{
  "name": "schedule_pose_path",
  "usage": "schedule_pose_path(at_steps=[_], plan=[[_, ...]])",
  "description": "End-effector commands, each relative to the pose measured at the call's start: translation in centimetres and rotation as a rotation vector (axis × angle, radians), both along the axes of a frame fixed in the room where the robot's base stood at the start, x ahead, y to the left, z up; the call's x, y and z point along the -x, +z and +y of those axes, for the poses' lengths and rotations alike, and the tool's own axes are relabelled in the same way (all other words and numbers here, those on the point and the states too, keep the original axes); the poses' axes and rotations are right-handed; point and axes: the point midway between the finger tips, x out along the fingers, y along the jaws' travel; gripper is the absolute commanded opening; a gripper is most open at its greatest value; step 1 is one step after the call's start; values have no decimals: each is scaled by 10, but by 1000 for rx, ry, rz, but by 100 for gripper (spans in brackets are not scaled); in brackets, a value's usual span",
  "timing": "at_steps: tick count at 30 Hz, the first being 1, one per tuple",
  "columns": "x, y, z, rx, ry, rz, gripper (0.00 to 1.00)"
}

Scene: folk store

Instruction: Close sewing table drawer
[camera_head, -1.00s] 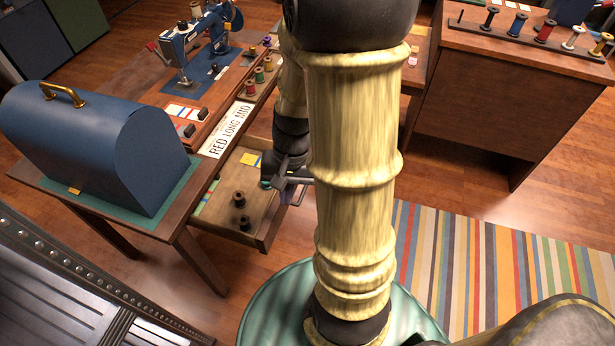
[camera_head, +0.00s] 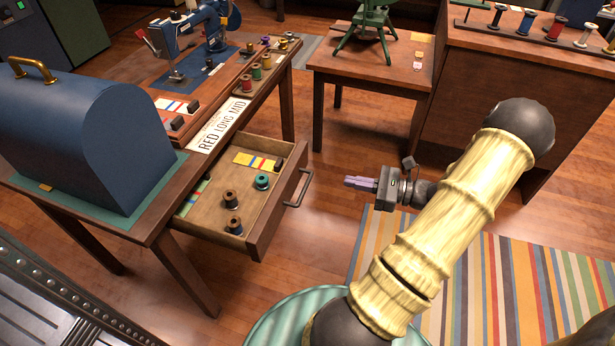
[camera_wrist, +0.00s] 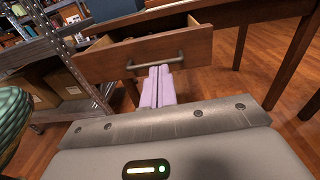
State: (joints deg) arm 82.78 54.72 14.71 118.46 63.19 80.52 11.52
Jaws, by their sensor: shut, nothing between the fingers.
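The sewing table (camera_head: 165,228) stands at the left with its drawer (camera_head: 262,232) pulled out well past the table edge. Several thread spools and a striped card lie inside the drawer. The drawer's dark handle (camera_head: 299,188) is on its front panel, and it also shows in the wrist view (camera_wrist: 155,63). My gripper (camera_head: 348,182) is shut and empty. In the head view it is to the right of the drawer front, pointing toward it, with a gap between fingertips and handle. In the wrist view the purple fingers (camera_wrist: 158,85) overlap the handle's lower edge.
A blue dome case (camera_head: 85,135) and a sewing machine (camera_head: 190,45) stand on the sewing table. A small side table (camera_head: 370,62) and a wooden counter (camera_head: 500,80) stand behind my arm. Bare floor lies between the gripper and the drawer.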

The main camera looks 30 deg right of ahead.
Motion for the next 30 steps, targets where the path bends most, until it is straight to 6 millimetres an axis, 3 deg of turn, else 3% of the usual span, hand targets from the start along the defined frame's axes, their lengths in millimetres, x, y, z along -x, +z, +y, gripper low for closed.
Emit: schedule_pose_path(at_steps=[4, 16, 30], plan=[[4, -3, -14, -36, -53, -24, 0], [-1, -2, -8, -34, -46, -22, 0], [-58, -4, 38, -32, -42, -21, 0]])
